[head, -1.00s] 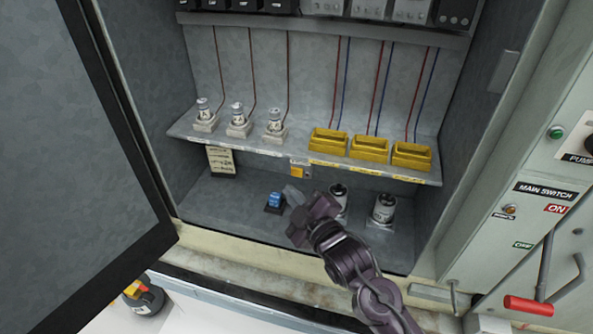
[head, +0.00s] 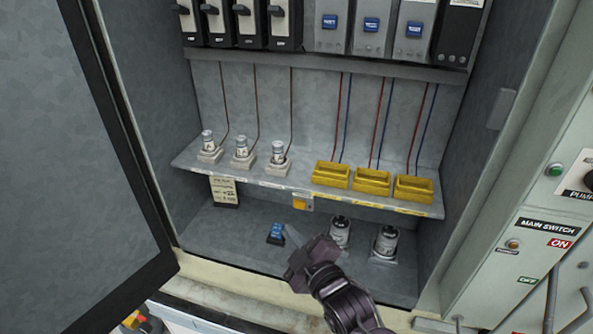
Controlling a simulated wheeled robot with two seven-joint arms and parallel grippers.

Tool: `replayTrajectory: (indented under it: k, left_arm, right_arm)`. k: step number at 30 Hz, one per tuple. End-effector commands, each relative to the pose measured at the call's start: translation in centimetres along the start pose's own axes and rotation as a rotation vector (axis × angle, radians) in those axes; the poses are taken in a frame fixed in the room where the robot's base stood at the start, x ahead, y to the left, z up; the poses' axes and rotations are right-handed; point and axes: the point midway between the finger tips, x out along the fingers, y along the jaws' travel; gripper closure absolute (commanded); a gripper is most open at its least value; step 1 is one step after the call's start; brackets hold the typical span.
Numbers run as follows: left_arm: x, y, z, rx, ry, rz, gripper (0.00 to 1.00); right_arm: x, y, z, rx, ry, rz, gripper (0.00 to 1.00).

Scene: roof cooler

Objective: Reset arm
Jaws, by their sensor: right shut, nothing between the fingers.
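My right gripper (head: 297,257) reaches up from the bottom edge into the lower part of the open cabinet. It is shut with nothing in it, its tip close to a small blue part (head: 276,233) on the cabinet floor. Whether they touch cannot be told. Two metal cylinders, one (head: 340,232) just behind the gripper and one (head: 386,242) farther right, stand on the cabinet floor. My left gripper is not in view.
A shelf (head: 270,180) above holds several white fuse holders and yellow trays (head: 372,181). Switches and breakers (head: 371,28) line the top. The open cabinet door (head: 70,150) fills the left. A panel with a main switch label (head: 548,225) stands right.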

Motion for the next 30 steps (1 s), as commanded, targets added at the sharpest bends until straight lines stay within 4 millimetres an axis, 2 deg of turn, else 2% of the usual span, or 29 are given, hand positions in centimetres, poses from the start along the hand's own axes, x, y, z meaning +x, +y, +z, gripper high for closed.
replayTrajectory:
  k: [4,8,12,16,21,30]
  left_arm:
    - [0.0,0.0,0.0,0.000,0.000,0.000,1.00]
    - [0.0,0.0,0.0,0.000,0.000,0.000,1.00]
    - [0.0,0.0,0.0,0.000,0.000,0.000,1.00]
    - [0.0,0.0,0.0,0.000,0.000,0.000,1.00]
    - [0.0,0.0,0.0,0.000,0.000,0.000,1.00]
    - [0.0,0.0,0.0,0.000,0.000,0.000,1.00]
  right_arm:
    - [-0.3,-0.1,0.5,0.025,-0.026,-0.013,1.00]
    - [-2.3,-0.5,3.0,0.156,-0.168,-0.078,1.00]
    - [-7.3,-1.6,7.4,0.401,-0.451,-0.175,1.00]
    - [-12.1,-2.5,10.1,0.575,-0.678,-0.222,1.00]
    - [-17.3,-3.2,12.0,0.726,-0.899,-0.244,1.00]
    - [-25.2,-3.8,13.2,0.910,-1.220,-0.240,1.00]
